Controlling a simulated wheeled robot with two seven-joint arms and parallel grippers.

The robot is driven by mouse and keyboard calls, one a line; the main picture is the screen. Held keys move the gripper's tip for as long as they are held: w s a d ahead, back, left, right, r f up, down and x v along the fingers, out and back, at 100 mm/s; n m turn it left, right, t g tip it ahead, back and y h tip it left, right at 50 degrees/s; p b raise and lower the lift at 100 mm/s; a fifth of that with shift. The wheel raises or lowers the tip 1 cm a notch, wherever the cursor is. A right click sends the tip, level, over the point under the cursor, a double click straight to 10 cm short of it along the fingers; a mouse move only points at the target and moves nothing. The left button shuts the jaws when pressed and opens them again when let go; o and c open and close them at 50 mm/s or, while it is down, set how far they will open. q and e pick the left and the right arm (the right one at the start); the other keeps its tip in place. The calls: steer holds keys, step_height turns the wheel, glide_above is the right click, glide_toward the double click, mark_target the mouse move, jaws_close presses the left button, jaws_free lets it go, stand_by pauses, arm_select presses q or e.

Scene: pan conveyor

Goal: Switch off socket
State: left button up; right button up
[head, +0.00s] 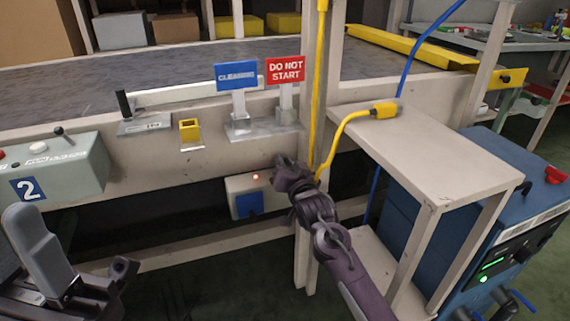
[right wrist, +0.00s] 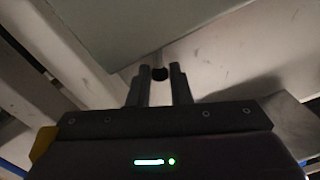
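The socket is a pale box (head: 233,184) on the frame below the conveyor edge, with a blue cover (head: 249,204) and a small lit red lamp (head: 256,177). My right gripper (head: 281,165) is at the box's right end and hides part of it. In the right wrist view, my right gripper's two fingers (right wrist: 158,80) stand apart, with a small dark round part (right wrist: 160,73) between their tips; I cannot tell whether they touch it. My left gripper (head: 115,275) is low at the left, away from the socket, its fingers unclear.
A wooden post (head: 306,240) stands right beside the socket, with a yellow cable (head: 341,131) near it. A shelf (head: 430,150) and a blue machine (head: 510,190) are at right. Signs (head: 237,77) stand above, and a grey control box (head: 60,168) is at left.

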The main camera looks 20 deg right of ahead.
jaws_close()
